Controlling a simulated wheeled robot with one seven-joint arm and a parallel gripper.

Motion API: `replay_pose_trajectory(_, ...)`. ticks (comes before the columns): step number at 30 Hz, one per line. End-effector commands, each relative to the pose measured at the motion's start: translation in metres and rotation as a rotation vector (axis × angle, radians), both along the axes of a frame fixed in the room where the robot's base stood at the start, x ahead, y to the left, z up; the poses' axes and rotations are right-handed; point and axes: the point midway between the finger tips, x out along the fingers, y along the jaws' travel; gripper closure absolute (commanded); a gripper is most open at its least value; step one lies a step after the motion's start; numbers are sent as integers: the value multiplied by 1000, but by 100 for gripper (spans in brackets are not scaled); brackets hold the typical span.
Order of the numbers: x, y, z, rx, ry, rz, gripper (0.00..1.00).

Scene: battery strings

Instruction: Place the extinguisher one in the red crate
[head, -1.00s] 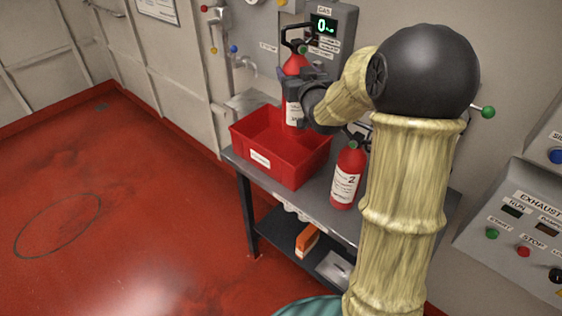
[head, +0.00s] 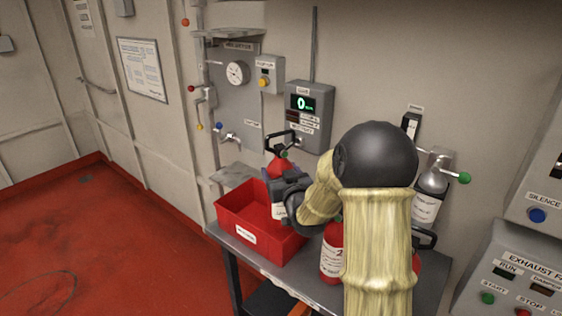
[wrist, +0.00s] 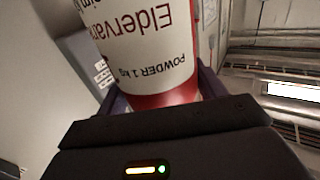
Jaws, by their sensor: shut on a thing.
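My gripper (head: 282,190) is shut on a red fire extinguisher (head: 279,167) with a black handle and a white label. It holds the extinguisher upright at the red crate (head: 233,231), over the crate's right part. Its lower end overlaps the crate's inside, and I cannot tell whether it touches the floor of the crate. In the wrist view, the held extinguisher's label (wrist: 140,45) reads "POWDER 1 kg" upside down; no number shows. A second red extinguisher (head: 331,262), labelled 2, stands on the grey table right of the crate, partly behind my arm.
The grey table (head: 265,276) stands against the wall. A gas meter box (head: 308,110) and a tap (head: 231,137) are close behind the crate. Another red object (head: 416,272) shows right of my arm, mostly hidden.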

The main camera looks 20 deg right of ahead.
Motion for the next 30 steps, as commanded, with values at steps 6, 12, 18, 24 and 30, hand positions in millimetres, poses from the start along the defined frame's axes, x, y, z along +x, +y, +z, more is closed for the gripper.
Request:
replay_pose_trajectory(6,1,1,-28,-1,-11,1,100)
replay_pose_trajectory(12,1,1,-54,0,-10,1,100)
replay_pose_trajectory(18,1,1,-64,-1,-14,1,100)
replay_pose_trajectory(24,1,1,-64,-1,-15,1,100)
replay_pose_trajectory(30,1,1,-69,0,-14,1,100)
